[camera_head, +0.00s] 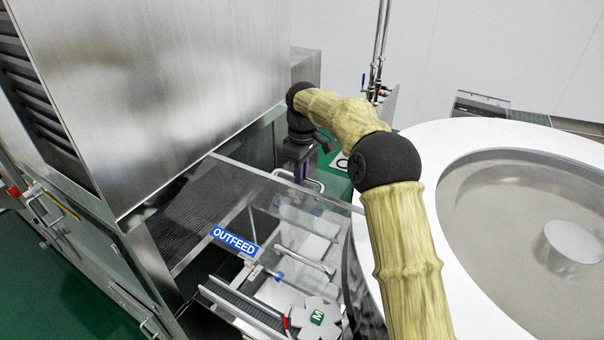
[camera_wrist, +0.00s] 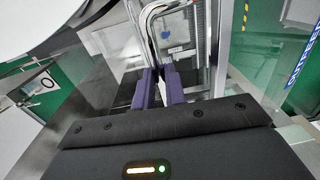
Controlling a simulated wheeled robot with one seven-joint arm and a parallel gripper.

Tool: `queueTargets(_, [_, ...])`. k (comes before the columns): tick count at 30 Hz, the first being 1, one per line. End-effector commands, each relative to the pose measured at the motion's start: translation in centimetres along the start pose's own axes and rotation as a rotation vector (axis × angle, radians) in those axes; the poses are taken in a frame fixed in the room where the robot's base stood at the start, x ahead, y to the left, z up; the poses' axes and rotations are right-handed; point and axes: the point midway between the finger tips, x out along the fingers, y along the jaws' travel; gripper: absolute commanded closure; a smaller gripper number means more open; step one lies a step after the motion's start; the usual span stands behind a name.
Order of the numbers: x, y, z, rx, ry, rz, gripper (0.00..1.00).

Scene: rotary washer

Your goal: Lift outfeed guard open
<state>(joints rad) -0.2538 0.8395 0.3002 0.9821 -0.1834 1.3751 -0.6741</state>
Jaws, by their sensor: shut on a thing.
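The outfeed guard (camera_head: 262,205) is a clear panel with a blue "OUTFEED" label (camera_head: 235,242), left of the round white-rimmed machine in the head view. A strip of its label also shows at the right of the wrist view (camera_wrist: 305,62). A bent silver handle (camera_head: 309,183) is at the guard's far side. My gripper (camera_head: 299,172) is at this handle, partly hidden by my own wrist. In the wrist view its purple fingers (camera_wrist: 159,80) are shut on the curved metal handle (camera_wrist: 150,22). The exact contact is hard to see.
A tall steel housing (camera_head: 170,85) stands left of the guard. The round washer bowl (camera_head: 450,230) with a wide white rim is close on the right. A second silver handle (camera_head: 305,260) and a conveyor (camera_head: 235,300) show near the guard. Vertical pipes (camera_head: 378,50) stand behind.

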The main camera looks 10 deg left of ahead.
Motion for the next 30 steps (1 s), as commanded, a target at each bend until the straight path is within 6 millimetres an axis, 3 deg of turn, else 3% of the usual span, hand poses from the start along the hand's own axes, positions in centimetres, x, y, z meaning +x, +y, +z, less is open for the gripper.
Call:
queueTargets(1, [1.2, 0.2, 0.4, 0.004, -0.021, -0.011, 1.00])
queueTargets(11, [1.2, 0.0, 0.1, -0.001, -0.019, -0.013, 1.00])
queueTargets(12, [1.2, 0.0, 0.1, -0.002, -0.019, -0.012, 0.80])
queueTargets(15, [1.1, -0.3, -0.2, -0.008, -0.016, -0.011, 0.66])
queueTargets(30, [0.6, -0.1, -0.1, -0.003, -0.007, -0.010, 0.66])
